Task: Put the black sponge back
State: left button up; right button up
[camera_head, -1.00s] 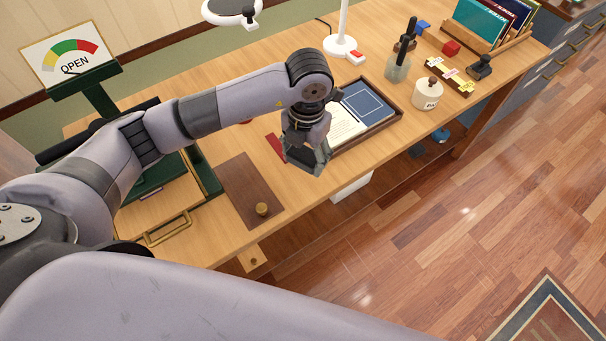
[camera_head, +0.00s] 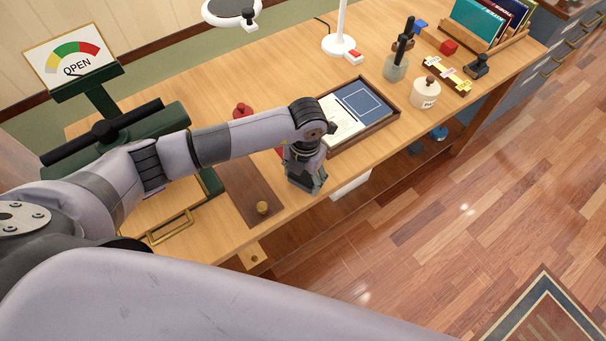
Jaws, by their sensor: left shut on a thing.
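My left gripper (camera_head: 308,184) is shut on a small dark thing at the front edge of the wooden desk (camera_head: 225,238). The thing is mostly hidden by the dark fingers, and I cannot tell for sure that it is the black sponge. The gripper points down, in front of the tray with the book and to the right of the brown board. No black sponge shows clearly anywhere else on the desk. My right gripper is not in view.
A brown board (camera_head: 250,190) with a brass knob lies left of the gripper. A wooden tray (camera_head: 385,124) holds an open book (camera_head: 350,108). A green press (camera_head: 165,122) stands at left. A white jar (camera_head: 425,95) and pen holder (camera_head: 396,68) stand at right.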

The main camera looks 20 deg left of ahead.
aim_at(305, 177)
pick_arm(q)
jog(key=o, duration=0.8)
jog(key=shift+f, duration=0.2)
jog(key=shift+c, duration=0.2)
jog(key=o, duration=0.5)
jog(key=shift+r, duration=0.1)
jog(key=shift+r, duration=0.2)
jog(key=shift+w+r, duration=0.1)
jog(key=shift+r, duration=0.15)
jog(key=r+b, duration=0.2)
jog(key=r, duration=0.9)
jog(key=shift+d+r, duration=0.2)
jog(key=shift+f, duration=0.1)
